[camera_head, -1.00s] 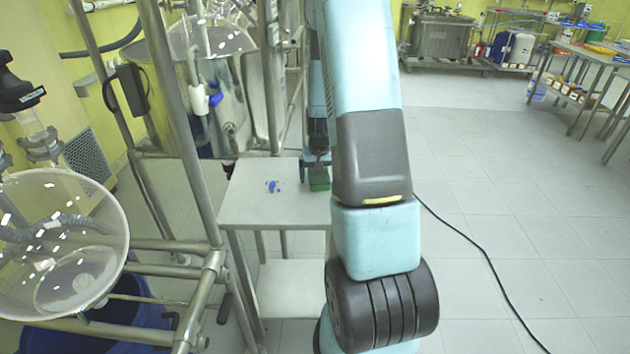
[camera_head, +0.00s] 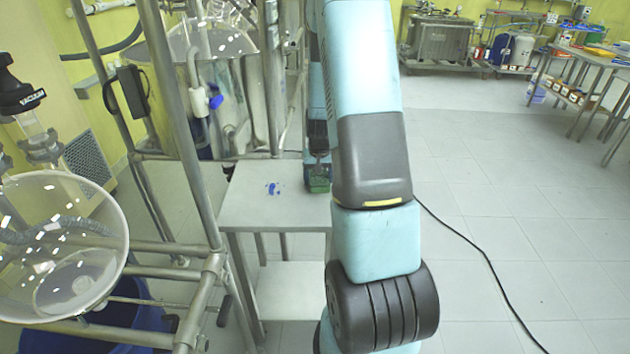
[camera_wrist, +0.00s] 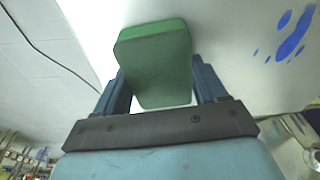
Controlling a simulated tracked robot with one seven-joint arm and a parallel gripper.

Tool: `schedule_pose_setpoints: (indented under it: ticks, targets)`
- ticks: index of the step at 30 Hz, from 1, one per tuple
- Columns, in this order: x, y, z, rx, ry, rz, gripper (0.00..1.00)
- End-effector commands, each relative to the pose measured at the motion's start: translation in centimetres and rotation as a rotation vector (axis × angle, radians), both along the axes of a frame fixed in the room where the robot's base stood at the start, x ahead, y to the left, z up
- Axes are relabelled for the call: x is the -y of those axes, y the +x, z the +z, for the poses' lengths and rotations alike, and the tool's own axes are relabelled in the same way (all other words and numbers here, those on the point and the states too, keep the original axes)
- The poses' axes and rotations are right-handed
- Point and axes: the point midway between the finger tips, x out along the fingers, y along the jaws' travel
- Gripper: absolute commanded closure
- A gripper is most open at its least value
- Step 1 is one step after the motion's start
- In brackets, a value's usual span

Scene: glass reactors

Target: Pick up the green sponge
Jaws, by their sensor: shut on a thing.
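The green sponge (camera_wrist: 157,65) is a rounded block between the two fingers of my gripper (camera_wrist: 160,85) in the wrist view. The fingers are shut on its sides. In the head view, the sponge (camera_head: 318,183) shows small at the right edge of the white table, under my gripper (camera_head: 318,176). My arm hides part of it. I cannot tell whether the sponge touches the tabletop.
The small white table (camera_head: 262,211) has a blue stain (camera_head: 272,188) left of the sponge. A metal frame (camera_head: 195,190) and a glass vessel (camera_head: 65,250) stand to the left. A black cable (camera_head: 480,250) runs over the open floor at right.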

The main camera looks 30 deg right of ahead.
Motion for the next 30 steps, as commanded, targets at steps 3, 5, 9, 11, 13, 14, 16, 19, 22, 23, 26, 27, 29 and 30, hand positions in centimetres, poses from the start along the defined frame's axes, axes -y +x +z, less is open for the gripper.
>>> schedule_pose_setpoints:
  ticks: [3,5,9,11,13,14,16,19,22,23,26,27,29,30]
  targets:
    - [0.0,0.1,0.6,0.002,-0.001,0.000,0.56]
    - [0.0,0.1,1.1,0.003,-0.001,0.000,0.56]
    - [0.1,0.1,3.4,0.004,-0.003,0.000,0.56]
    - [0.0,-0.8,4.1,0.002,-0.002,-0.002,0.56]
    - [-0.1,-1.7,5.2,0.003,-0.002,-0.002,0.56]
    - [-0.2,-2.1,5.7,0.003,-0.002,-0.002,0.56]
    - [-0.3,-3.1,6.9,0.004,-0.003,-0.002,0.56]
    - [-0.4,-4.4,8.5,0.003,-0.002,-0.001,0.56]
    - [-0.6,-6.2,9.7,0.002,-0.001,-0.002,0.56]
    - [-0.7,-6.9,9.9,0.001,-0.001,-0.001,0.56]
    - [-0.9,-8.8,10.8,0.001,-0.002,-0.001,0.56]
    - [-0.9,-9.4,11.0,0.002,-0.001,-0.002,0.56]
    - [-1.0,-10.4,11.5,0.002,-0.002,-0.002,0.56]
    - [-1.1,-10.9,11.7,0.001,-0.002,-0.001,0.56]
